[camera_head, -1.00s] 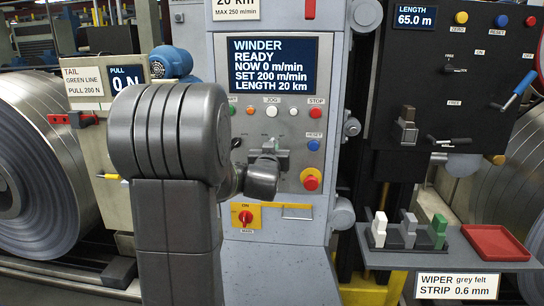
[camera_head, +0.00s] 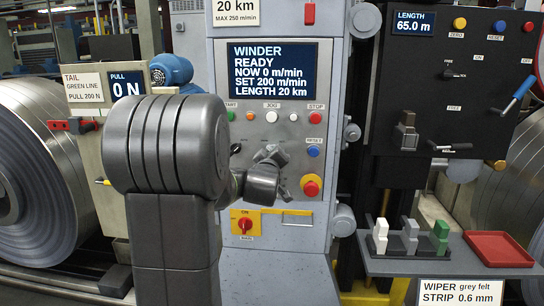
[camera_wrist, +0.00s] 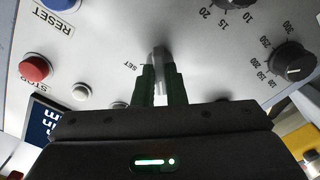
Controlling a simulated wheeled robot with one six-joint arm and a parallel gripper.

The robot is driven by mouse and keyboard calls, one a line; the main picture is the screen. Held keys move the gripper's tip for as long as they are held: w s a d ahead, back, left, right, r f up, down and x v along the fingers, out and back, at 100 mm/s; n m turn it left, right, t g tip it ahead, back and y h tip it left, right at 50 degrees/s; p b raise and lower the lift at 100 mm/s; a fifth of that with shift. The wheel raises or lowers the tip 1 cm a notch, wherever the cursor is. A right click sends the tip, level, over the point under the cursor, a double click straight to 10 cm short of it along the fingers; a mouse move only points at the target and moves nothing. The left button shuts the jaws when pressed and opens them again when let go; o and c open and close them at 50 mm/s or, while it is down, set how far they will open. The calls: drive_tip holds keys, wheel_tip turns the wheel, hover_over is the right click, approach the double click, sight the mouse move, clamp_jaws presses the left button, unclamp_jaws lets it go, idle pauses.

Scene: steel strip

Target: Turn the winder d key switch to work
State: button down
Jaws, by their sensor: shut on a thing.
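The winder panel (camera_head: 262,205) faces me, its screen (camera_head: 272,69) reading WINDER READY, NOW 0 m/min. My gripper (camera_wrist: 160,82) is at the panel's lower middle, seen in the wrist view with its two dark green fingers close together on a small silver key (camera_wrist: 160,56). A SET label (camera_wrist: 131,65) is just left of the fingers; no WORK label is readable. In the head view my gripper (camera_head: 270,156) is tilted against the panel, and my arm and wrist hide the key switch there.
Close by are the red STOP button (camera_wrist: 35,68), blue RESET button (camera_wrist: 58,4) and a black dial (camera_wrist: 293,62). A red emergency button (camera_head: 311,188) sits right of my gripper, a red main switch (camera_head: 245,222) below it. A shelf with felt wipers (camera_head: 410,237) stands at right.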

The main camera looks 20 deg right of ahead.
idle(0.4)
drive_tip(key=c, duration=1.5)
unclamp_jaws()
drive_tip(key=v, duration=1.3)
drive_tip(key=shift+s+a+f, duration=0.1)
drive_tip(key=shift+s+a, duration=0.15)
drive_tip(key=shift+s, duration=0.05)
drive_tip(key=shift+w, duration=0.1)
